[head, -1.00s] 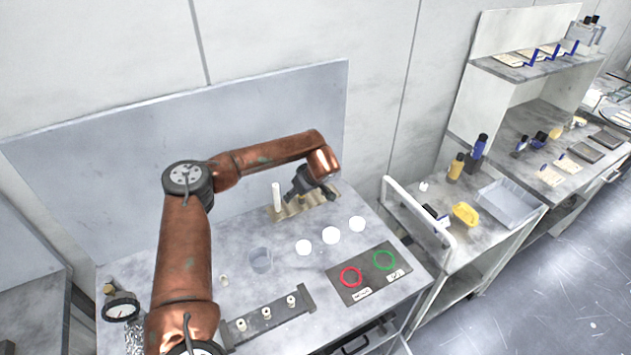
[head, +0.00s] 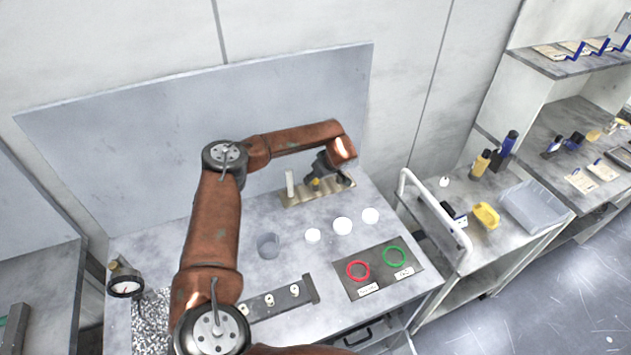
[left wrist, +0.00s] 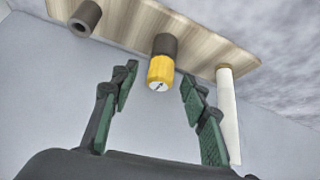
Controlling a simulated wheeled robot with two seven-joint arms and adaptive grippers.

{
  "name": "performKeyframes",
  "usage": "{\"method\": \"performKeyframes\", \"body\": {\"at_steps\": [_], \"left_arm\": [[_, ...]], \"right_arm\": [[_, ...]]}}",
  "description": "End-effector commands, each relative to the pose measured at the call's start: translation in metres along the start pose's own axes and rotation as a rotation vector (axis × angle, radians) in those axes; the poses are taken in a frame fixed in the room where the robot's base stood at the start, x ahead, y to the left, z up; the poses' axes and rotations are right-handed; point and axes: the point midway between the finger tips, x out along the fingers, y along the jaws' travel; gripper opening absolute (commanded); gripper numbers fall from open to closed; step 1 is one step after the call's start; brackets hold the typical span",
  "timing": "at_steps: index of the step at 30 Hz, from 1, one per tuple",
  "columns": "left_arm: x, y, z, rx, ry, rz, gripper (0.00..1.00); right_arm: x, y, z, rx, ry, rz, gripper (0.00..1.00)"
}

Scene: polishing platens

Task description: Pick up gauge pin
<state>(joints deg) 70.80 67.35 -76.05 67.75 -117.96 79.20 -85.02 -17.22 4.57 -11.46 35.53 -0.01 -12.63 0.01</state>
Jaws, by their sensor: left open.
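A pale wooden rack (head: 290,203) stands at the back of the bench. In the left wrist view, the rack (left wrist: 205,35) holds a yellow-capped piece with a dark collar (left wrist: 161,70), likely the gauge pin. Its yellow part also shows in the head view (head: 315,182). A white rod (left wrist: 228,110) stands beside it, also visible in the head view (head: 290,184). A dark hollow cylinder (left wrist: 85,18) sits on the other side. My left gripper (left wrist: 159,78) is open, its fingers on either side of the yellow cap with gaps visible. Its fingertips are unclear in the head view.
On the bench are a grey cup (head: 267,246), white discs (head: 342,226), a dark panel with red and green rings (head: 376,286), a dark bar with white pegs (head: 283,299) and a dial gauge (head: 125,286). A white-railed cart (head: 432,215) adjoins on the right.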

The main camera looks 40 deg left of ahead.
Motion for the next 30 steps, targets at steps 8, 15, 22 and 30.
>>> {"method": "performKeyframes", "body": {"at_steps": [8, 15, 22, 30], "left_arm": [[0.0030, 0.0002, -0.0001, 0.000, 0.000, 0.001, 0.41], [0.0028, 0.0001, 0.0000, 0.000, 0.000, 0.001, 0.25], [0.0027, 0.0001, 0.0000, 0.000, 0.000, 0.001, 0.09], [0.0025, 0.0003, -0.0003, -0.001, 0.000, 0.001, 0.00]], "right_arm": [[0.0000, -0.0001, -0.0002, 0.000, 0.000, 0.000, 0.26], [0.0000, -0.0001, -0.0002, 0.000, 0.000, 0.000, 0.26], [0.0000, -0.0002, -0.0004, 0.000, 0.001, 0.000, 0.26], [0.0000, -0.0002, -0.0005, 0.000, 0.001, 0.000, 0.26]]}}
